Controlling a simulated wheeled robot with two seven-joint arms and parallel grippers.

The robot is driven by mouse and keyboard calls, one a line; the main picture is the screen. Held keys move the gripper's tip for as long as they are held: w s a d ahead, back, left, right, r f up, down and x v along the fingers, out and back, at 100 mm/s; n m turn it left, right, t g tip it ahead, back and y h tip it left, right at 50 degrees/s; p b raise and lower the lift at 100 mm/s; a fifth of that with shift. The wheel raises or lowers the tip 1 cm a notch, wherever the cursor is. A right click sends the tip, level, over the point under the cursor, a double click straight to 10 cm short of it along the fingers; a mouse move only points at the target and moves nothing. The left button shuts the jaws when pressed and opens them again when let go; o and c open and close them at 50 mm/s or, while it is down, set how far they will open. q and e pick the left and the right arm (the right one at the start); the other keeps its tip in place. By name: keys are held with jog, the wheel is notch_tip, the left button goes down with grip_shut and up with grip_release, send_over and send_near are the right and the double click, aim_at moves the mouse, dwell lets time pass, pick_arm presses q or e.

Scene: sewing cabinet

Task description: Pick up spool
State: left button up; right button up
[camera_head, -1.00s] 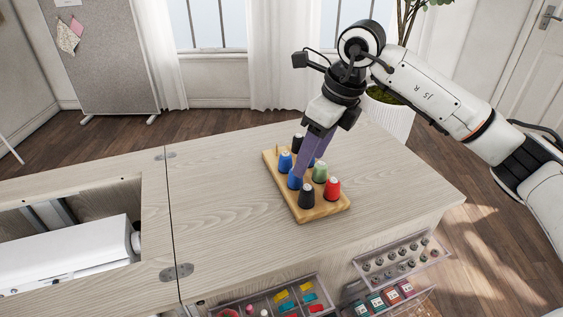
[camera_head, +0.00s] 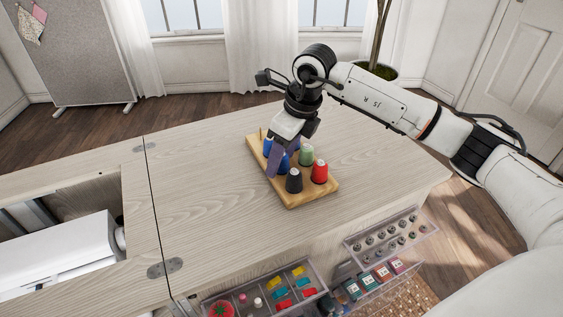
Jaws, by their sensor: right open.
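Several thread spools stand upright on a wooden spool board (camera_head: 313,199) on the cabinet top. I see a black spool (camera_head: 294,181) at the front, a red spool (camera_head: 319,172) to its right, a green spool (camera_head: 306,155) behind, and a blue spool (camera_head: 267,147) at the back left. Another blue spool (camera_head: 284,166) is partly hidden by my right gripper (camera_head: 279,165). That gripper is open, with its purple fingers pointing down over the left part of the board, around or close beside this blue spool; I cannot tell which. My left gripper is out of view.
The wooden cabinet top (camera_head: 212,217) is clear around the board. A white sewing machine (camera_head: 62,252) sits in the recess at left. Open clear drawers with bobbins (camera_head: 388,238) and colourful notions (camera_head: 270,290) stick out below the front edge.

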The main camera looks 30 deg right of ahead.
jog(key=shift+f, duration=0.25)
jog(key=c, duration=1.1)
jog(key=shift+r, duration=0.1)
jog(key=shift+c, duration=0.2)
notch_tip(320, 180, up, 9)
jog(key=shift+w+r, duration=0.1)
jog(key=shift+r, duration=0.4)
